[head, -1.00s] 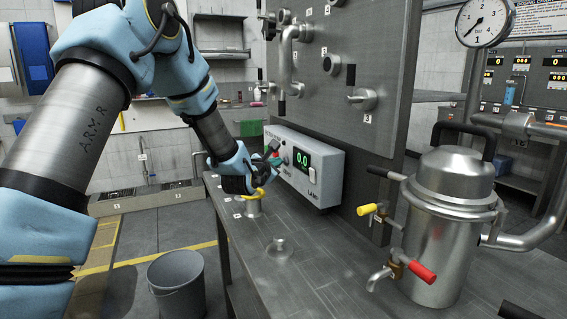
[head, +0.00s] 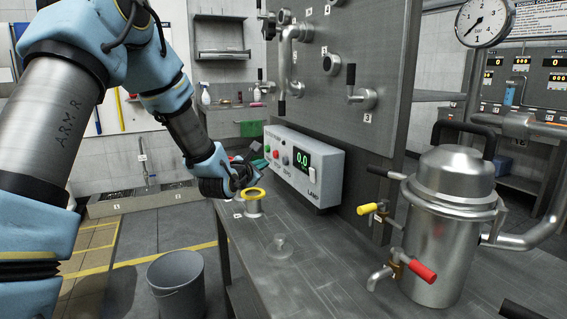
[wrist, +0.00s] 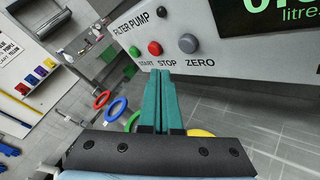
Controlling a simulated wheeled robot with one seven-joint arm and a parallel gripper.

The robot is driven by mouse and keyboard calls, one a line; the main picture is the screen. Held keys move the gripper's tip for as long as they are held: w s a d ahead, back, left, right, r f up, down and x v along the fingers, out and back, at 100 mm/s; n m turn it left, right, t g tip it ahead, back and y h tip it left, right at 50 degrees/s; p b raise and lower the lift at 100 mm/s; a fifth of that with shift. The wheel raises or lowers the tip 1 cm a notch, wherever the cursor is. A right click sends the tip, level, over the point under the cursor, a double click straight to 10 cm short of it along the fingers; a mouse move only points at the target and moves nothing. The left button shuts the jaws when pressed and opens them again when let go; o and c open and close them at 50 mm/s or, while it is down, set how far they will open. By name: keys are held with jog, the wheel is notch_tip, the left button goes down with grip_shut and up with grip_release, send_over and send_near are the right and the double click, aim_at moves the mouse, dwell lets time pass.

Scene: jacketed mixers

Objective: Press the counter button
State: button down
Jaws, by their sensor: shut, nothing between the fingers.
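The counter (head: 325,180) is a light grey box on the bench against the steel panel, its green display reading 0.0. Its face carries a green START button (wrist: 134,51), a red STOP button (wrist: 155,48) and a grey ZERO button (wrist: 188,43) in the wrist view. In the head view the grey button (head: 285,160) is clear of my gripper. My gripper (head: 258,163) is just left of the box, apart from the buttons. In the wrist view its green fingers (wrist: 158,73) are shut and empty, with tips below the STOP button.
A yellow-ringed metal piece (head: 255,193) stands close below my gripper. A small glassy object (head: 280,246) is on the bench. A steel vessel (head: 440,245) with red and yellow handles stands at right. A grey bucket (head: 177,285) stands on the floor. The front bench is mostly clear.

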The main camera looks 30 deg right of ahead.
jog(key=shift+a, duration=0.85)
jog(key=shift+w, duration=0.1)
jog(key=s+a+f+m+g+y+p, duration=0.15)
jog(key=a+m+y+p, duration=0.6)
jog(key=a, duration=1.65)
jog(key=s+a+r+m+g+y, duration=0.2)
jog(key=s+a+m+g+y, duration=0.3)
jog(key=s+a+m, duration=0.7)
jog(key=s+a+g, duration=0.2)
jog(key=s+a, duration=0.3)
jog(key=a, duration=0.1)
jog(key=shift+s+a+p, duration=0.15)
jog(key=shift+a+p, duration=0.15)
jog(key=shift+p, duration=0.05)
